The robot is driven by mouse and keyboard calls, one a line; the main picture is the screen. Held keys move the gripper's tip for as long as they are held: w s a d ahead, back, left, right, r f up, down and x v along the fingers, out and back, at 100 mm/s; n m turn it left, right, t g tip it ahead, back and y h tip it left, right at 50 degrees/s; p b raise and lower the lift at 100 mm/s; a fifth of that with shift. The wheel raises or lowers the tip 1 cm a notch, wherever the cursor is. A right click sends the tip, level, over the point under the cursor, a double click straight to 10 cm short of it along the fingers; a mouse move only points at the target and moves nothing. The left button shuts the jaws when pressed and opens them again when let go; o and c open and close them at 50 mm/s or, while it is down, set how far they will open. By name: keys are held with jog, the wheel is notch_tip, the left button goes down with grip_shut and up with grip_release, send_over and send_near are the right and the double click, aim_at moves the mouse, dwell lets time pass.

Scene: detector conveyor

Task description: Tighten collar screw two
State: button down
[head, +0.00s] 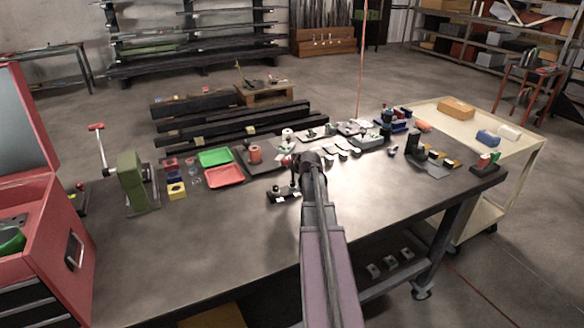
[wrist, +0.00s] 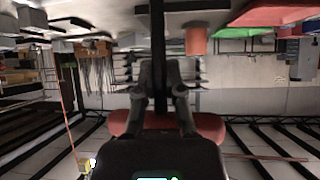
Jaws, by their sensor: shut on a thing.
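My gripper (wrist: 160,90) is shut on a red-handled tool. Its red crossbar (wrist: 165,124) and dark shaft (wrist: 157,50) show in the upside-down wrist view, the shaft running toward the tabletop. In the head view my gripper (head: 290,163) is at the middle of the bench, partly hidden by my arm. A small dark fixture (head: 283,195) with short upright parts stands on the bench just below and in front of it. I cannot make out collar screws, or whether the tool tip touches anything.
Green (head: 215,157) and red (head: 224,176) trays lie left of my gripper. A green press-like stand (head: 134,182) and a red tool chest (head: 60,215) are farther left. Small parts crowd the bench's back right. The bench front (head: 200,235) is clear.

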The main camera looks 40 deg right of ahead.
jog(key=shift+m+g+h, duration=0.3)
jog(key=shift+m+h, duration=0.4)
jog(key=shift+m, duration=0.1)
jog(key=shift+n, duration=0.4)
jog(key=shift+y, duration=0.3)
jog(key=shift+w+d+r+p, duration=0.15)
jog(key=shift+r+p, duration=0.35)
jog(key=shift+p, duration=0.15)
jog(key=shift+s+r+p, duration=0.2)
jog(key=shift+r+p, duration=0.3)
jog(key=shift+r, duration=0.25)
jog(key=shift+r+p, duration=1.45)
jog(key=shift+p, duration=0.1)
